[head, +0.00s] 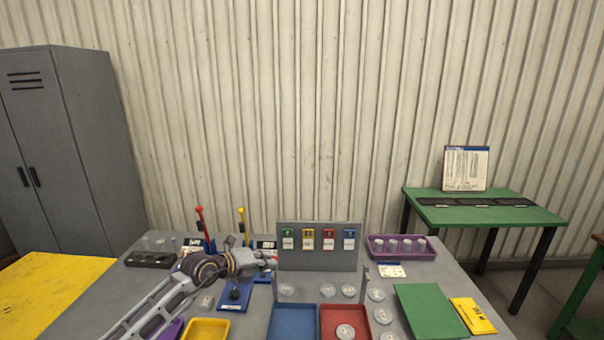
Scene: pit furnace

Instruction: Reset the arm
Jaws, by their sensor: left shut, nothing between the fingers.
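My left arm comes in from the lower left over the grey table (255,318). My left gripper (270,259) is shut and empty, held above the table just left of the upright grey panel (320,262). It hides part of the things behind it. My right gripper does not show in the head view.
Red (203,225) and yellow (243,225) levers stand behind my arm. Blue (291,322), red (333,308) and yellow (206,329) trays lie in front. A purple tray (372,248) of cylinders and a green board (428,310) are right. Clear discs crowd the middle.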

